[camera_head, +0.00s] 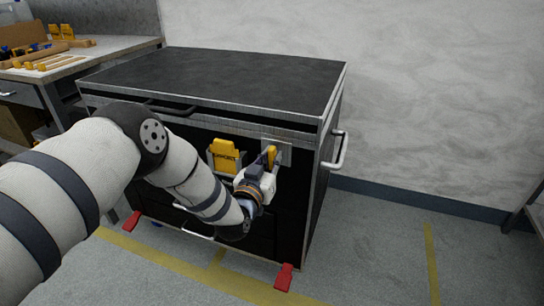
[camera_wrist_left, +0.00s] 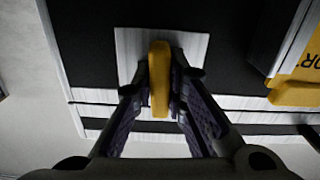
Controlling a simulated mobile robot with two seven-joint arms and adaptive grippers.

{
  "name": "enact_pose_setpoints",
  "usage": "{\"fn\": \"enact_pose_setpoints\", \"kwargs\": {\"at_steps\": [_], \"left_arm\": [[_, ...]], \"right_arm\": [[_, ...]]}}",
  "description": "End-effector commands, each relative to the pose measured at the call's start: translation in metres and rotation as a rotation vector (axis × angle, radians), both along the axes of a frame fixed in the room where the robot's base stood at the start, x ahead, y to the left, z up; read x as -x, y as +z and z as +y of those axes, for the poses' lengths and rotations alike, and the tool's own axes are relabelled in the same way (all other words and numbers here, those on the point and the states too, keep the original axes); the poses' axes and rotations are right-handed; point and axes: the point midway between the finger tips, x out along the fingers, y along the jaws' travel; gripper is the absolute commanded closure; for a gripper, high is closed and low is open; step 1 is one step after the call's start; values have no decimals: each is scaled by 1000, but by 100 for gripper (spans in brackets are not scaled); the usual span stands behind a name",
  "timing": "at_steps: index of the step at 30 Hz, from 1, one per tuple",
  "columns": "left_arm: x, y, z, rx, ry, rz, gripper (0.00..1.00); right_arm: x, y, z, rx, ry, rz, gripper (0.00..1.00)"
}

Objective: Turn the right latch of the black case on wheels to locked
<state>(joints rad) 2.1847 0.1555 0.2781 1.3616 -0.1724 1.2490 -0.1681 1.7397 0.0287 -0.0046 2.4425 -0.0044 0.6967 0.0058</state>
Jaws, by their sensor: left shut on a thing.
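The black case on wheels (camera_head: 225,75) stands against the wall with its lid down. Its right latch (camera_head: 271,155) is a yellow handle on a pale metal plate at the upper right of the front face. My left gripper (camera_head: 266,170) is at this latch, its lower part hiding some of it. In the left wrist view the latch handle (camera_wrist_left: 159,80) lies between my two fingers (camera_wrist_left: 159,88), which are shut on it. The handle stands upright there, roughly square to the lid seam. My right gripper is not in view.
A yellow labelled part (camera_head: 225,155) sits left of the latch, close to my wrist. A side handle (camera_head: 340,150) sticks out at the case's right. Red feet (camera_head: 284,277) stick out at the floor. A workbench (camera_head: 90,50) stands at left. The floor at right is free.

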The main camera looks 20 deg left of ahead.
Motion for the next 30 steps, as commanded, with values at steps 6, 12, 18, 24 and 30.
{"fn": "enact_pose_setpoints", "kwargs": {"at_steps": [6, 12, 18, 24, 30], "left_arm": [[0, 1, -1, -62, -1, -2, 100], [0, 0, 0, -84, -1, -3, 100], [0, 0, 0, -87, 0, -2, 100], [0, -1, 0, -86, -1, -2, 78], [0, 0, 0, -85, 0, -2, 67]], "right_arm": [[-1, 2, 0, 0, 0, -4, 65], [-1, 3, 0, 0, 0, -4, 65], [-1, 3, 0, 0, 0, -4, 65], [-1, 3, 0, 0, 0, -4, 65], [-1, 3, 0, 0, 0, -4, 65]]}}
